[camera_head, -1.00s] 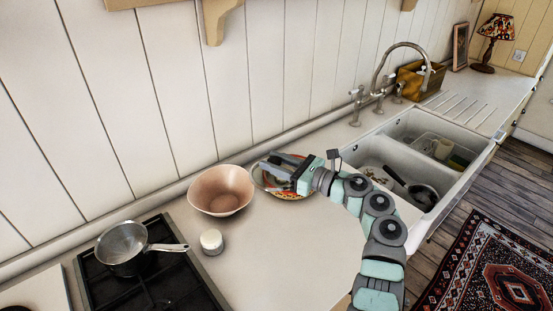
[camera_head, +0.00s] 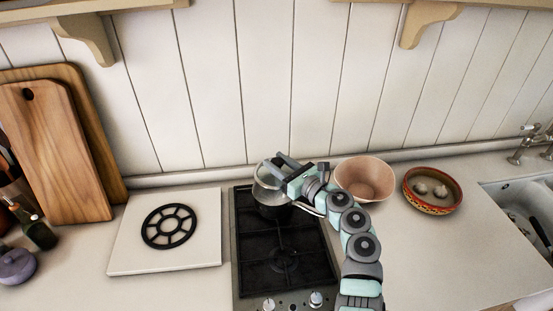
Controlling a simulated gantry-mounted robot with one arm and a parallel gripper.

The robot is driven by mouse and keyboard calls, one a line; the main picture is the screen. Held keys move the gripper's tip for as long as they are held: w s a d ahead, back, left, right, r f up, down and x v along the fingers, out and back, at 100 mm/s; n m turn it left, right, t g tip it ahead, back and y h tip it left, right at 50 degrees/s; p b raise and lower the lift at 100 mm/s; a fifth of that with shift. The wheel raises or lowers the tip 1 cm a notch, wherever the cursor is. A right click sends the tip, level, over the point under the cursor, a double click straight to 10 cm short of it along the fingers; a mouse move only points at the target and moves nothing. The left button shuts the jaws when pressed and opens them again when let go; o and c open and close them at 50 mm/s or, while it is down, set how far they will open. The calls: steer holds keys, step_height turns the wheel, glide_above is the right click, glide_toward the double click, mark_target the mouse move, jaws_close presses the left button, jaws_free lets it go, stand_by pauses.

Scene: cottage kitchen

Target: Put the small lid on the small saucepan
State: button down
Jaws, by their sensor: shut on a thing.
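The small saucepan (camera_head: 272,207) stands on the back of the black hob, its handle running toward the lower right and partly behind my arm. My gripper (camera_head: 272,171) is over the saucepan, shut on the small lid (camera_head: 262,183). The lid looks like clear glass with a pale rim and sits at the level of the pan's mouth or just above it. I cannot tell whether it touches the rim. The gripper fingers hide part of the lid and the pan's far side.
A pink bowl (camera_head: 364,179) stands close to the right of my gripper. A patterned bowl (camera_head: 432,205) with pale round items is further right, before the sink (camera_head: 520,205). A white board (camera_head: 130,250) with a black trivet (camera_head: 170,226) lies left of the hob (camera_head: 285,262).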

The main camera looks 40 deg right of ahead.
mark_target(274, 177)
steer(key=shift+w+a+f, duration=0.1)
steer(key=shift+w+a, duration=0.25)
steer(key=shift+a, duration=0.1)
steer(key=shift+f+b, duration=0.5)
steer(key=shift+f, duration=0.3)
steer(key=shift+f+b, duration=0.9)
steer(key=shift+f, duration=1.05)
steer(key=shift+f+b, duration=0.1)
steer(key=shift+b, duration=0.7)
steer(key=shift+f+b, duration=0.5)
steer(key=shift+b, duration=0.3)
steer(key=c, duration=1.2)
jaws_free()
